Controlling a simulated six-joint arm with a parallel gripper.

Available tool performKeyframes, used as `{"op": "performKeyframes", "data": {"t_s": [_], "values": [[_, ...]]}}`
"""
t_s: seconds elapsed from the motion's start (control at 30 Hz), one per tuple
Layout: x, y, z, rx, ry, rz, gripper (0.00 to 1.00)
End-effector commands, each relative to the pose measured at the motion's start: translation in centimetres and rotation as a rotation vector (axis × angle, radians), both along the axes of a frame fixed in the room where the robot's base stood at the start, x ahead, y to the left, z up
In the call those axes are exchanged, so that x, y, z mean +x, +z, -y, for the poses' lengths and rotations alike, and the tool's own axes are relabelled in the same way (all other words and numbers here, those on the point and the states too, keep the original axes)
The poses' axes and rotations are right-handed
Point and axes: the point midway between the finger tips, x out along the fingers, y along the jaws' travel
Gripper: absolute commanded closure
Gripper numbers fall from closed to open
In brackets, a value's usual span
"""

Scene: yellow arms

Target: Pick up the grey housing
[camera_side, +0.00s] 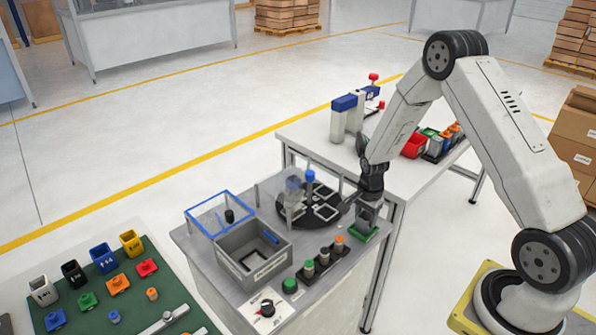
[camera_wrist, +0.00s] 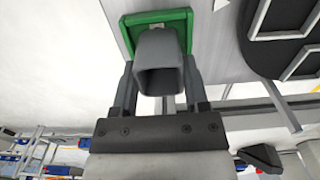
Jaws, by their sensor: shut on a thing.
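The grey housing (camera_wrist: 159,62) is a square, hollow block with an open end, seen between my gripper's fingers in the wrist view. My gripper (camera_wrist: 160,85) is shut on it, one finger on each side. In the side view my gripper (camera_side: 369,197) points down at the right end of the grey workbench, with the housing (camera_side: 367,212) under it. A green square fixture (camera_side: 363,233) lies directly below the housing. It also shows behind the housing in the wrist view (camera_wrist: 128,36). I cannot tell whether the housing touches the fixture.
A black round table (camera_side: 312,207) with square outlines is just left of my gripper. A grey bin (camera_side: 253,253), a clear blue-rimmed box (camera_side: 220,213) and a rack with small capped cylinders (camera_side: 324,263) share the bench. A green mat (camera_side: 105,290) holds coloured housings at left.

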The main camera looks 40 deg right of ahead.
Motion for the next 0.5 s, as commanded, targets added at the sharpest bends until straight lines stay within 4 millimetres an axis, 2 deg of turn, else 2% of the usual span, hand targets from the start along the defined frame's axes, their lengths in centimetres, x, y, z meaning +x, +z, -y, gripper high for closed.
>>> {"op": "performKeyframes", "data": {"t_s": [0.27,0.5], "values": [[0.0,1.0,0.0,0.0,0.0,0.0,0.99],[0.0,3.3,0.0,-0.001,0.0,0.001,0.99]]}}
